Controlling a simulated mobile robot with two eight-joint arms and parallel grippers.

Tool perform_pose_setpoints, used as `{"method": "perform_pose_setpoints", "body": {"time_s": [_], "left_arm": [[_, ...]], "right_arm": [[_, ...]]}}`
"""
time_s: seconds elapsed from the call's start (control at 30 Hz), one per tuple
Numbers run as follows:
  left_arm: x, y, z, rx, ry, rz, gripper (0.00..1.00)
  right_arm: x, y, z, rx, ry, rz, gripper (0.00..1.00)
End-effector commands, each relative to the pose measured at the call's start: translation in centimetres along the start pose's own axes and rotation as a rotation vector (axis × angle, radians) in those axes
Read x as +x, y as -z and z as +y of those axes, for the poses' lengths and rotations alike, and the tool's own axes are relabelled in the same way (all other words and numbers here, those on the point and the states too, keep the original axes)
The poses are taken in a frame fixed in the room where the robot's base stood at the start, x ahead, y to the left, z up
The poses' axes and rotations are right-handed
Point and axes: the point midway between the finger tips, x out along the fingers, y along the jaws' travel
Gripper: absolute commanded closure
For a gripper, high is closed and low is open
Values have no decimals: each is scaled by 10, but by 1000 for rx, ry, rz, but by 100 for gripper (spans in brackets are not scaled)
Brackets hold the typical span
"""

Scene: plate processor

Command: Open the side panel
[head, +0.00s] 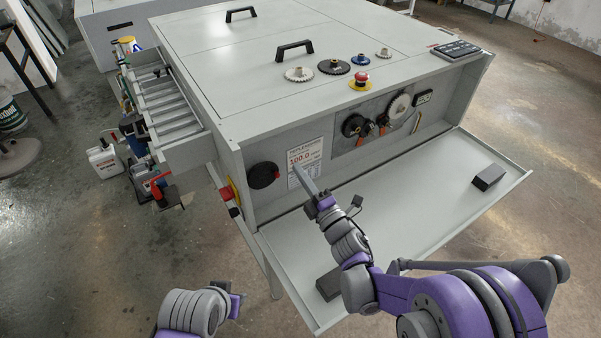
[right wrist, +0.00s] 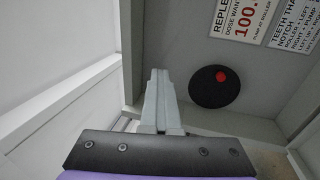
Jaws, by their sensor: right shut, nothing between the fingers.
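The side panel (head: 415,205) of the grey processor (head: 270,125) is folded down on its lower edge, sloping outward, with the compartment behind it exposed. My right gripper (head: 301,178) is shut and empty. It is above the panel's left part, in front of the compartment's left end, near the white label. In the right wrist view its closed fingers (right wrist: 160,82) point toward the compartment's interior, near a black round knob with a red dot (right wrist: 215,87). My left gripper (head: 236,298) is low at the left, away from the panel; its fingers are not clear.
The compartment holds a black knob (head: 263,175), a label (head: 305,160) and gears (head: 354,125). Two dark blocks sit on the panel, one at right (head: 488,177), one near its lower left (head: 329,285). An open drawer (head: 175,115) juts out left.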

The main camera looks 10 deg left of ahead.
Motion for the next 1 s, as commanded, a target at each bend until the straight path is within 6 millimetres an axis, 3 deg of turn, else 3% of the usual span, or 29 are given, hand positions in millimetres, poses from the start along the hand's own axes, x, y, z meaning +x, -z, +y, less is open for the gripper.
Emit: {"method": "perform_pose_setpoints", "body": {"time_s": [0.43, 0.57, 0.87, 1.0], "left_arm": [[0, 0, 0, 0, 0, 0, 68], [0, 0, 0, 0, 0, 0, 68], [0, 0, 0, 0, 0, 0, 68], [3, -2, 0, 0, 0, -2, 68]], "right_arm": [[0, 0, 0, 0, 0, 0, 99], [0, 0, 0, 0, 0, 0, 76], [-1, 0, 0, 0, 0, 0, 76], [-14, 0, -1, -1, 0, -2, 76]]}}
